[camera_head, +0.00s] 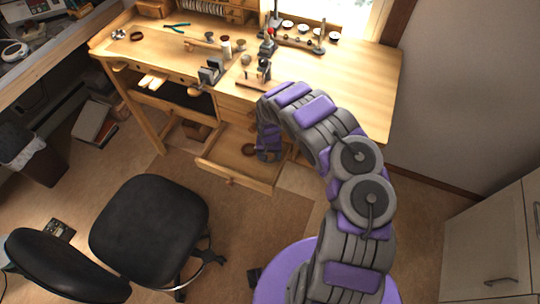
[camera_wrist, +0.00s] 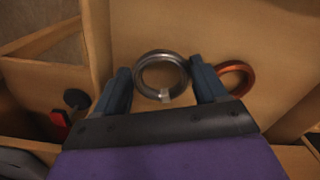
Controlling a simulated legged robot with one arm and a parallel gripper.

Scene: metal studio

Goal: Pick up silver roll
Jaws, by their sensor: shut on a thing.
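The silver roll (camera_wrist: 140,80) is a ring of grey wire with a small pale tag at its near side. In the wrist view it sits between the two blue fingers of my gripper (camera_wrist: 162,78), which are shut on it. In the head view my gripper (camera_head: 268,152) is down at the open wooden drawer (camera_head: 228,163) under the workbench, and the silver roll is hidden there. I cannot tell whether the roll still touches the drawer floor.
A copper-coloured roll (camera_wrist: 249,76) lies just right of my right finger. Wooden drawer walls stand close around. Red and black items (camera_wrist: 60,124) show at the left. The workbench (camera_head: 365,85), holding several tools, overhangs the drawer. A black chair (camera_head: 150,222) stands at the left front.

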